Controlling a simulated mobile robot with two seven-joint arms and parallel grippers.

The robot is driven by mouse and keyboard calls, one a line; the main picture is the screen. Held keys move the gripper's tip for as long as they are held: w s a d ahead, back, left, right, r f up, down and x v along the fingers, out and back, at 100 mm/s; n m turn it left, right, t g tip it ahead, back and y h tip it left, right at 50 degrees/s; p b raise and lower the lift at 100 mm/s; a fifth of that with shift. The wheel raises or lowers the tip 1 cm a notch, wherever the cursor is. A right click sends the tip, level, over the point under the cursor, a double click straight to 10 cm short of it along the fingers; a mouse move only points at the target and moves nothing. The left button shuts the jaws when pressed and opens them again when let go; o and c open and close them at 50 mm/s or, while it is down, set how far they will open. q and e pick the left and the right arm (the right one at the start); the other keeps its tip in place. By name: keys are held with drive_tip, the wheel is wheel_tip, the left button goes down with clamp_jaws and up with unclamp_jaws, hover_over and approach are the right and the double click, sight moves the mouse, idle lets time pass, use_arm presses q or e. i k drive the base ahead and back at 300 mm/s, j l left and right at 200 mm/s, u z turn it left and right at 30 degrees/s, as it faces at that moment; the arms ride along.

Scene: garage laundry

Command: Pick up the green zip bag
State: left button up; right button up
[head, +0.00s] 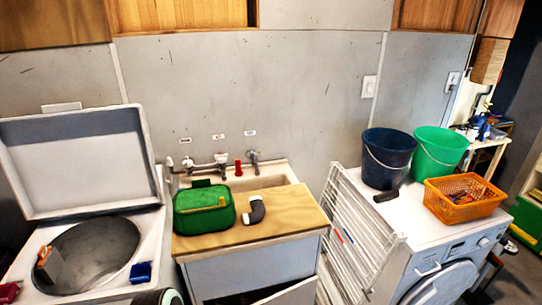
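The green zip bag (204,209) lies on the wooden counter beside the sink, at the left of the centre. Neither of my grippers can be made out in the head view.
The sink (280,182) with taps is behind the bag. An open top-loading washer (84,212) stands to the left. A white drying rack (352,245) stands right of the counter. A front-loading washer bears a dark bucket (386,160), green bucket (438,155) and orange basket (464,211).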

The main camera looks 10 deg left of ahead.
sight(196, 209)
drive_tip(key=l+u, duration=0.1)
drive_tip(key=u, duration=0.4)
drive_tip(key=l+u, duration=0.1)
drive_tip(key=u, duration=0.35)
drive_tip(key=l+u, duration=0.1)
drive_tip(key=u, duration=0.4)
drive_tip(key=i+l, duration=0.05)
